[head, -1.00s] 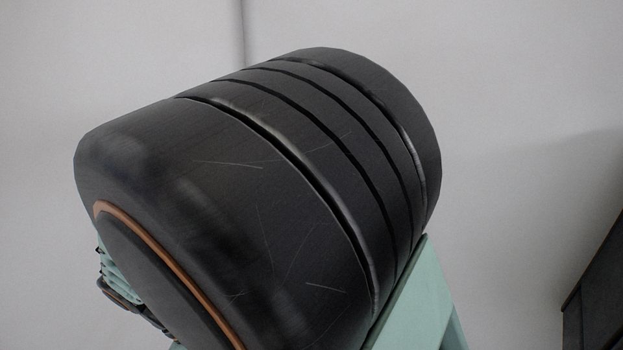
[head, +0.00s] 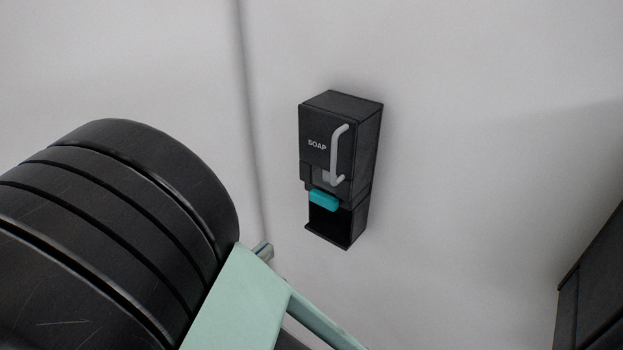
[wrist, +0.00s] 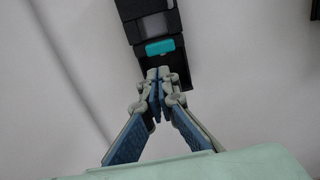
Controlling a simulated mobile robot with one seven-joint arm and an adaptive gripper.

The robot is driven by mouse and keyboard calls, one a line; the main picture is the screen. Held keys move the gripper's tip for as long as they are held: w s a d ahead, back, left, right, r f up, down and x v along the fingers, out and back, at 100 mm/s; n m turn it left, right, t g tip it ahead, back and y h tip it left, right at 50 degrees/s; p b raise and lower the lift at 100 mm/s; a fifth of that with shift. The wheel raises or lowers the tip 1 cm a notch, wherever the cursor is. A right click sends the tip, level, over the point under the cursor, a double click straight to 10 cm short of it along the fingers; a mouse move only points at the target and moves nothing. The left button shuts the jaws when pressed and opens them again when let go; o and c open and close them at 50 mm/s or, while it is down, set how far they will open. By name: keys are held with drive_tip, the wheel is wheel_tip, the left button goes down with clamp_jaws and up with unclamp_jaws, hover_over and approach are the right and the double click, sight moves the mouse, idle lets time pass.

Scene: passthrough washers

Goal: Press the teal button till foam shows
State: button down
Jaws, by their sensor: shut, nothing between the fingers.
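A black soap dispenser (head: 340,165) marked SOAP is on the pale wall in the head view, with a grey handle on its front. Its teal button (head: 324,199) sticks out low on the front, above a dark open bay with a ledge (head: 328,238). In the wrist view the teal button (wrist: 160,47) is just beyond the fingertips. My gripper (wrist: 159,76) is shut and empty, its tips overlapping the bay below the button in the picture. I cannot tell whether they touch anything. No foam shows.
My dark arm link fills the lower left of the head view. A dark cabinet-like object (head: 592,285) stands at the lower right edge. The wall around the dispenser is bare, with a vertical seam to its left.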

sight(321, 204)
drive_tip(key=p+x, duration=0.1)
drive_tip(key=x, duration=1.3)
drive_tip(key=shift+p, duration=0.4)
drive_tip(key=shift+d, duration=0.1)
